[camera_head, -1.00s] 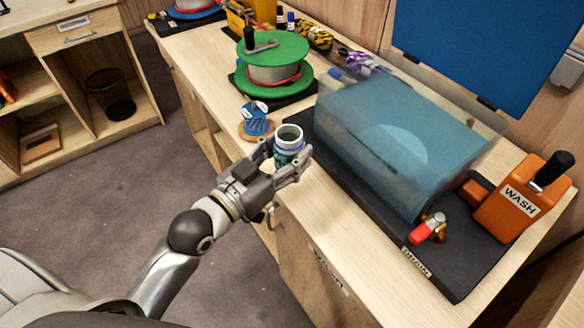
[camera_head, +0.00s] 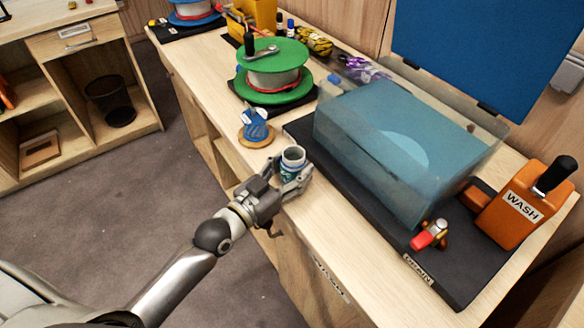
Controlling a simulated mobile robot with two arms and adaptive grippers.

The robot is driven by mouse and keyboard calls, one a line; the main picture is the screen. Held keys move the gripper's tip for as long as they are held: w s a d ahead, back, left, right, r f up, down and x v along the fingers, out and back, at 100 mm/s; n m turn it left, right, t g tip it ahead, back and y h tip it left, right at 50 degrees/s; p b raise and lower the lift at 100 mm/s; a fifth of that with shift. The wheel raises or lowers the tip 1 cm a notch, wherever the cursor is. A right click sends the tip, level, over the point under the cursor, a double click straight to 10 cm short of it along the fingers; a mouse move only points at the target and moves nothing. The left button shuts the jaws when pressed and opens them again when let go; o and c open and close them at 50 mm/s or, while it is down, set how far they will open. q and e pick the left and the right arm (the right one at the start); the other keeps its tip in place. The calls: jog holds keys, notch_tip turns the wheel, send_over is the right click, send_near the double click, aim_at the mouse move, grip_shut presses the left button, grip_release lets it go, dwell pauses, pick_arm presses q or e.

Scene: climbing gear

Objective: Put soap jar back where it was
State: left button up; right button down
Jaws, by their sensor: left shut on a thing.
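The soap jar (camera_head: 293,158) is a small open-topped jar with a white rim and a blue-green label. My left gripper (camera_head: 286,182) is shut on it near the front edge of the wooden counter (camera_head: 360,263). The fingers hide the jar's lower part, and I cannot tell whether its base touches the counter. The jar stands nearly upright, left of the wash tank. My right gripper is not in view.
A clear-walled blue tank (camera_head: 395,150) stands on a black mat (camera_head: 455,275) with a red-handled drain tap (camera_head: 430,235) and an orange WASH box (camera_head: 520,205). A green reel (camera_head: 273,70) and a blue item on a round wooden base (camera_head: 256,130) are behind the jar.

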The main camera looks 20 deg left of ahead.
pick_arm(q)
jog(key=shift+f, duration=0.1)
jog(key=o, duration=1.1)
jog(key=shift+s+a, duration=0.15)
jog(key=shift+s, duration=0.15)
jog(key=b+v, duration=0.1)
jog(key=v, duration=1)
jog(key=shift+s, duration=0.2)
